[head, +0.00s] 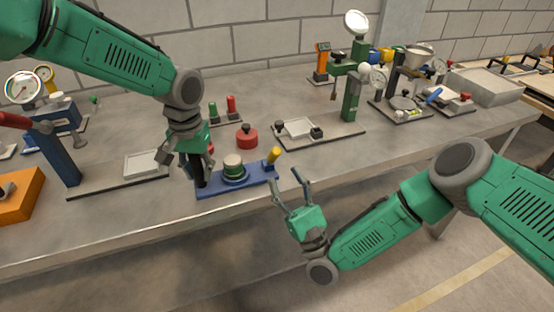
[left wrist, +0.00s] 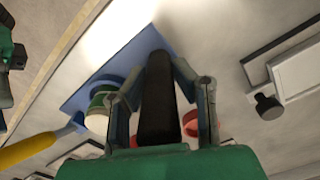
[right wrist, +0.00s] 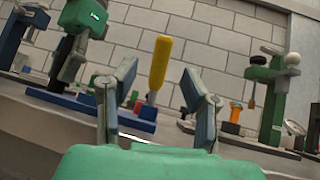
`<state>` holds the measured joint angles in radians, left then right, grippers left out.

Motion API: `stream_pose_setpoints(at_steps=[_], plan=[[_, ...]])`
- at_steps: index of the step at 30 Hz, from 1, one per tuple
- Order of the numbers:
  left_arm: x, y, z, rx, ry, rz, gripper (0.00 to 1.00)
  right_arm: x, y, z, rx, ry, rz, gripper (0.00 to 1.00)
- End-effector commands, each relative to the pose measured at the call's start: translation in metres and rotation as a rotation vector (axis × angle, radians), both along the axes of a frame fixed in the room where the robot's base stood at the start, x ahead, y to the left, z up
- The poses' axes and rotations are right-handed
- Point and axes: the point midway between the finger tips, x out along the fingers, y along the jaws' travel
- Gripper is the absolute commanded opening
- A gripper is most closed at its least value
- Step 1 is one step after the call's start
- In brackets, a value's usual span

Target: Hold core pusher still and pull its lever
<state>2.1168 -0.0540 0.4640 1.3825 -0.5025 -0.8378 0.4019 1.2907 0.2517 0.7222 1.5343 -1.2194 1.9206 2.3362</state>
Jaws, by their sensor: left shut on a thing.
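The core pusher has a blue base plate (head: 262,178) near the table's front edge, a round green-and-white core (head: 234,166) on it and a yellow-handled lever (head: 273,155) at its right end. My left gripper (head: 197,168) is at the left end of the base, shut on the core pusher's dark upright post (left wrist: 158,100). The yellow lever also shows in the left wrist view (left wrist: 28,149). My right gripper (head: 286,181) is open and empty, in front of the table edge and close to the lever. In the right wrist view, the lever (right wrist: 159,63) stands upright beyond and between the fingers.
A red knob (head: 247,138) sits behind the core pusher. A plate with a white tray (head: 296,128) and a green post (head: 351,97) stand behind to the right. An orange block (head: 18,196) and a blue press (head: 60,150) stand left. The front table edge is clear.

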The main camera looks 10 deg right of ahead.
Motion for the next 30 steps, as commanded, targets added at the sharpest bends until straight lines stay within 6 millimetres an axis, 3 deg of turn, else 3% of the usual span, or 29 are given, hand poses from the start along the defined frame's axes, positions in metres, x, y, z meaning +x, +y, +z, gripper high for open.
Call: stream_pose_setpoints(at_steps=[9, 20, 21, 23, 30], plan=[[0.0, 0.001, 0.0, 0.001, 0.001, 0.0, 0.0, -0.033, -0.017, -0.038, -0.001, 0.002, 0.001, 0.39], [0.0, 0.001, 0.0, 0.001, 0.001, 0.0, 0.0, -0.037, -0.02, -0.043, 0.0, 0.0, 0.001, 0.39], [0.0, 0.001, 0.0, 0.001, 0.001, 0.0, 0.26, -0.037, -0.02, -0.043, 0.0, 0.0, 0.001, 0.39], [0.0, 0.001, 0.0, 0.001, 0.001, 0.0, 0.47, -0.037, -0.02, -0.043, 0.0, 0.0, 0.001, 0.39], [0.0, 0.0, 0.0, 0.001, 0.001, 0.0, 0.47, -0.037, -0.02, -0.043, 0.0, 0.001, 0.001, 0.39]])
